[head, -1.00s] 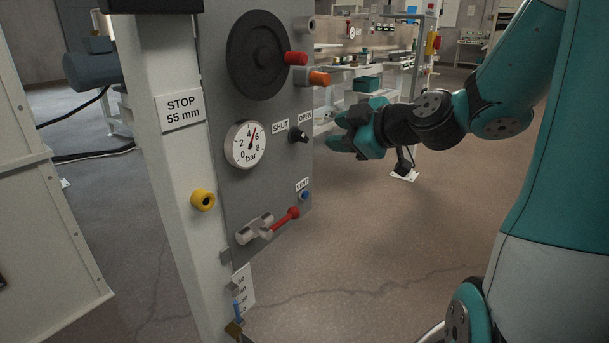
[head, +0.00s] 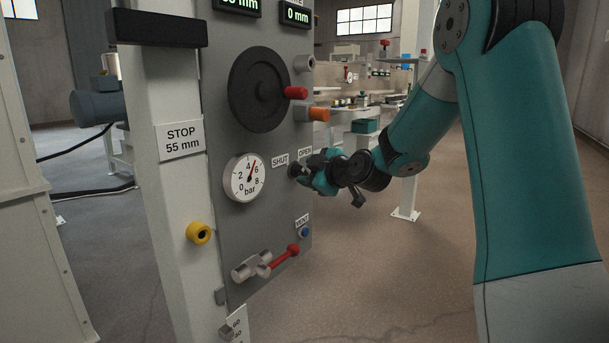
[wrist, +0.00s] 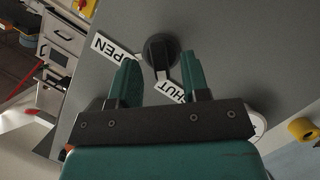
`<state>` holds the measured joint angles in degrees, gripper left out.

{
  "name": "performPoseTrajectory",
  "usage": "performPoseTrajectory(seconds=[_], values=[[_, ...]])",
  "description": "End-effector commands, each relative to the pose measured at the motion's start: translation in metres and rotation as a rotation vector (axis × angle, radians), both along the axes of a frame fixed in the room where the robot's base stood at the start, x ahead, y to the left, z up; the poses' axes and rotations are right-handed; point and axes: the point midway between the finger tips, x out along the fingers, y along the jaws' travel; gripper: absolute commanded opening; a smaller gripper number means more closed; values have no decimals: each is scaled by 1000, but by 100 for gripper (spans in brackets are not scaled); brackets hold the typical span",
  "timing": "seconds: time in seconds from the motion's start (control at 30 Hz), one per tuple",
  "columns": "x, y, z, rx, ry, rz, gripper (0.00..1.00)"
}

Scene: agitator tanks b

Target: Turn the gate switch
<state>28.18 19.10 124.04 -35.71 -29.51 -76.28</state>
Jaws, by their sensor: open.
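The gate switch (head: 294,170) is a small black rotary knob on the grey panel, below and between the labels SHUT (head: 280,160) and OPEN (head: 305,153). In the wrist view the black knob (wrist: 160,52) lies just beyond the fingertips, with a light pointer mark directed toward the SHUT label (wrist: 181,89). My gripper (head: 305,172) is at the knob from the right in the head view. In the wrist view my gripper (wrist: 160,80) is open, its two teal fingers apart with the knob ahead of the gap. Whether the fingers touch the knob I cannot tell.
The panel (head: 222,205) also carries a pressure gauge (head: 244,177), a black handwheel (head: 257,90) with a red handle, an orange knob (head: 318,114), a red lever (head: 285,255) and a blue VENT button (head: 304,232). Open floor lies to the right.

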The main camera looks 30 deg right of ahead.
Motion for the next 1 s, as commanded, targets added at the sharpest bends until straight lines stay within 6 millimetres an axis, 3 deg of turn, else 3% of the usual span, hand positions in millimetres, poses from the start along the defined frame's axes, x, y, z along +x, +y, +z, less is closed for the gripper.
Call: performPoseTrajectory(seconds=[0.2, 0.53, 0.67, 1.0], values=[[22, 1, -7, 0, 1, 1, 43], [25, 1, -7, 1, 1, -1, 43], [25, 1, -7, 0, 1, -1, 15], [25, 1, -6, 33, 14, -1, 13]])
